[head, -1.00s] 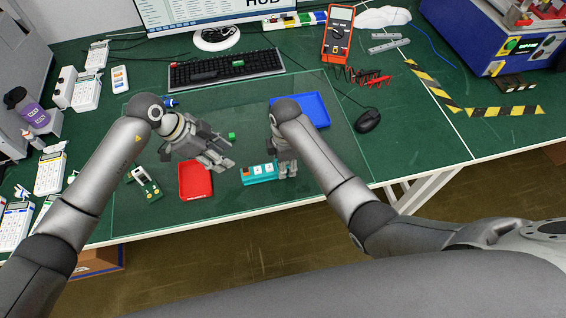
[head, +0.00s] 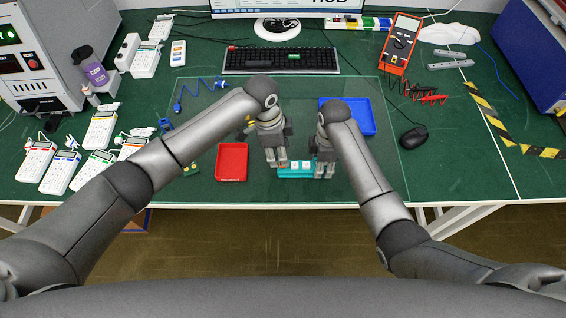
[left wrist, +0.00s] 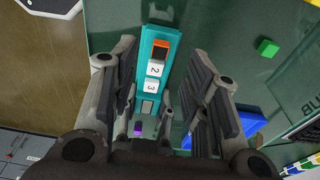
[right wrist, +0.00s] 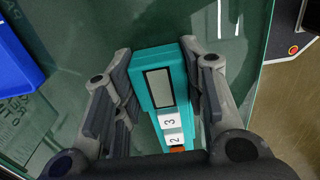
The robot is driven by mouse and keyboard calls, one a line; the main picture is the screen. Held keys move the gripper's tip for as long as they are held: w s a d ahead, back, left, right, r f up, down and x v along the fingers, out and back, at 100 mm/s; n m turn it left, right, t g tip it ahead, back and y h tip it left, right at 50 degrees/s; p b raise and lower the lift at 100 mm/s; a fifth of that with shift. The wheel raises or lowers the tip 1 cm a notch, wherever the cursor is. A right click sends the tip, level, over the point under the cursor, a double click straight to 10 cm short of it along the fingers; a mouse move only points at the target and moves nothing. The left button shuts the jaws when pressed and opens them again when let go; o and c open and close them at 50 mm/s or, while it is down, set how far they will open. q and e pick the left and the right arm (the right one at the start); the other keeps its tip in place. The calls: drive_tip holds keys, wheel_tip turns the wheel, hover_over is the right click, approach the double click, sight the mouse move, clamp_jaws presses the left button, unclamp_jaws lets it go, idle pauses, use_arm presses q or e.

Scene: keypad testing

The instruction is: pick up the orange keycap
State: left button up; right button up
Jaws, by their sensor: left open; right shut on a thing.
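The teal keypad tester (head: 297,173) lies at the near edge of the mat. The orange keycap (left wrist: 160,47) sits at one end of it, beside white keycaps 2 (left wrist: 155,68) and 3 (left wrist: 151,86); a sliver of it also shows in the right wrist view (right wrist: 178,150). In the head view the orange keycap is hidden by my left gripper. My left gripper (head: 276,165) is open above the keycap end, its fingers on either side of the tester. My right gripper (head: 325,173) is shut on the tester's other end, next to its grey screen (right wrist: 159,87).
A red tray (head: 232,176) lies left of the tester and a blue tray (head: 362,116) behind it to the right. A green cube (left wrist: 267,48) stands on the mat. A black mouse (head: 413,137) and a keyboard (head: 270,61) lie farther off.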

use_arm(q)
drive_tip(key=f, duration=0.5)
drive_tip(key=shift+d, duration=0.35)
drive_tip(key=shift+r, duration=0.1)
drive_tip(key=c, duration=0.8)
